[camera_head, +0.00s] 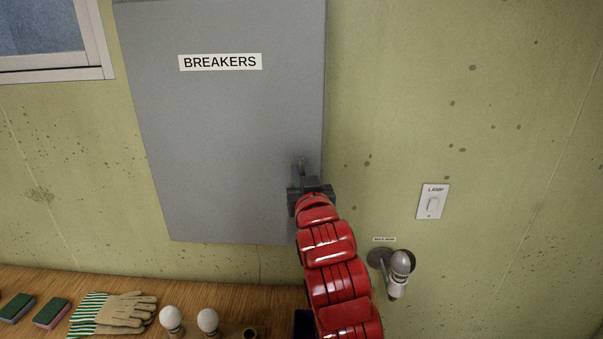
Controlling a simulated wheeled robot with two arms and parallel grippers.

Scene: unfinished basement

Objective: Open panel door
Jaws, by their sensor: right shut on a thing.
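The grey panel door (220,140), labelled "BREAKERS", is on the green wall and looks shut. Its small handle (302,163) is near the door's lower right edge. My right gripper (305,178), at the end of the red arm, is at this handle and shut on it. The gripper body hides the lower part of the handle. My left gripper is not in view.
A wooden bench (260,270) runs below, with sponges (50,312), gloves (125,310) and two light bulbs (207,320). A lamp switch (432,202) and a wall lamp with a bulb (400,265) are right of my arm. A window (50,40) is upper left.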

